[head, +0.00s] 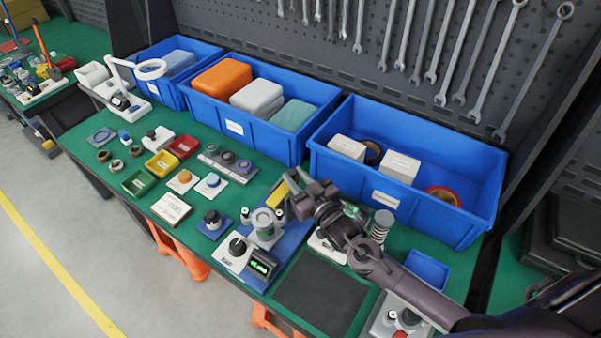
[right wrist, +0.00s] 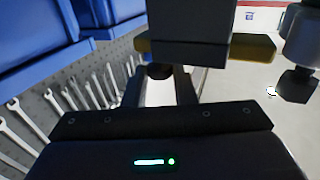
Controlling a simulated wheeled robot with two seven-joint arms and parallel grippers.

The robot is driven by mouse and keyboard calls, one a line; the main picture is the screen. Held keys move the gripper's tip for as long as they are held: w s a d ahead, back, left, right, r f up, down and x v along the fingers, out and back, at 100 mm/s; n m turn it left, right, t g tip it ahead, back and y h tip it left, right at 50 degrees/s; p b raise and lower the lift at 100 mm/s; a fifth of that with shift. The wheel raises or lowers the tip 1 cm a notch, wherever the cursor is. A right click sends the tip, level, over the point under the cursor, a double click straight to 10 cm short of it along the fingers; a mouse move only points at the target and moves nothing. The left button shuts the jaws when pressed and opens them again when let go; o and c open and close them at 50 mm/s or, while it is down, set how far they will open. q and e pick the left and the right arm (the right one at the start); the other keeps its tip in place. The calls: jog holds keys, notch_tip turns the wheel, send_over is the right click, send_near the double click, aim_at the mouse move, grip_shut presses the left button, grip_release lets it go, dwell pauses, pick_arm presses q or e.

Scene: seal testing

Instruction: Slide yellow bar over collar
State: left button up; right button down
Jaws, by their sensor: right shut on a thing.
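The yellow bar (head: 279,197) shows in the head view just left of my right gripper (head: 302,200), which partly covers it. In the right wrist view the yellow bar (right wrist: 253,47) runs crosswise behind a grey block (right wrist: 190,25). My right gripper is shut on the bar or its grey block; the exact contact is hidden. A pale round fixture (head: 265,222) with a ring-like top, perhaps the collar, stands on a blue base, left of and below the gripper. Whether the bar touches it is unclear. My left gripper is not in view.
A green digital readout (head: 262,266) and a black knob (head: 238,246) sit in front of the fixture. Blue bins (head: 400,200) line the back. A spring post (head: 381,224) stands beside my right arm. A dark mat (head: 320,292) is bare.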

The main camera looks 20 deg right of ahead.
aim_at(283, 195)
jog(key=s+a, duration=0.1)
jog(key=a, duration=0.1)
jog(key=s+a, duration=0.2)
jog(key=shift+s+a+p, duration=0.3)
jog(key=shift+a+p, duration=0.05)
jog(key=shift+a, duration=0.05)
jog(key=shift+f, duration=0.1)
jog(key=c, duration=1.5)
grip_release()
jog(key=o, duration=0.3)
jog(key=shift+s, duration=0.1)
